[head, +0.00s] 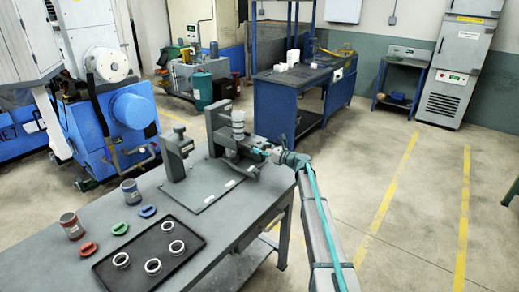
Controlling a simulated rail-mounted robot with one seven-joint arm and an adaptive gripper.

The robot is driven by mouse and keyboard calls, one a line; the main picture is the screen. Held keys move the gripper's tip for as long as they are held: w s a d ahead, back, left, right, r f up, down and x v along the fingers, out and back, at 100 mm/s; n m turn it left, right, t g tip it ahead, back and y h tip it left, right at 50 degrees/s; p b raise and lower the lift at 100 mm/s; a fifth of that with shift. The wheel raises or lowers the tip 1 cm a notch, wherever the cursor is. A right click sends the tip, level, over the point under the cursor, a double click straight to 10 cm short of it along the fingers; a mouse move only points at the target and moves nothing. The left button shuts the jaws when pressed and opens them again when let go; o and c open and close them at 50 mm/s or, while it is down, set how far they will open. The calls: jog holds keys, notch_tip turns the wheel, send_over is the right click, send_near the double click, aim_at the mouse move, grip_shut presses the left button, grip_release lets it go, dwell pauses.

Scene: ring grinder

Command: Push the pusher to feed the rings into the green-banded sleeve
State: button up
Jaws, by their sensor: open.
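The grey ring fixture (222,150) stands at the far right part of the workbench, on a dark base plate. A pale stack of rings or a cylinder (238,122) stands upright on it. My gripper (262,151) is at the fixture's right side, with my arm reaching in from the lower right. The jaws are open; whether they touch the pusher is too small to tell. I cannot make out the pusher or the green-banded sleeve clearly. Several white rings (153,266) lie apart on a black tray (110,281) at the bench's front.
A red can (71,226) and a blue can (131,192) stand left of the tray. Red (88,249), green (120,228) and blue (148,211) oval pieces lie between. A smaller grey bracket (178,155) stands left of the fixture. The bench top (240,222) is bare at front right.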

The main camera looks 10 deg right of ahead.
jog(key=shift+s, duration=0.1)
jog(key=shift+v, duration=2.5)
jog(key=shift+p+x, duration=0.3)
jog(key=shift+x, duration=2.25)
